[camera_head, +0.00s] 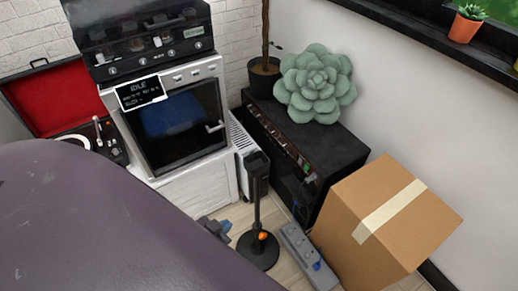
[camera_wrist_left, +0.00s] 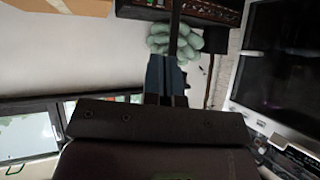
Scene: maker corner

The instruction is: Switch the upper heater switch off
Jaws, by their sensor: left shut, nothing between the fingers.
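The white finned heater (camera_head: 238,145) stands in the narrow gap between the white oven cabinet and the black shelf unit. Its switches are too small or hidden to make out, so I cannot tell their positions. My left gripper (camera_head: 216,227) shows only as blue-grey fingers low in the head view, in front of the cabinet and left of the black stand. In the left wrist view its fingers (camera_wrist_left: 167,78) are together and empty. It is apart from the heater. My right gripper is in neither view.
A black stand (camera_head: 257,215) with an orange knob rises in front of the heater. A grey power strip (camera_head: 299,250) and a cardboard box (camera_head: 384,218) are to its right. The black shelf unit (camera_head: 335,147) carries a green succulent-shaped cushion (camera_head: 315,85). A large dark surface hides the lower left.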

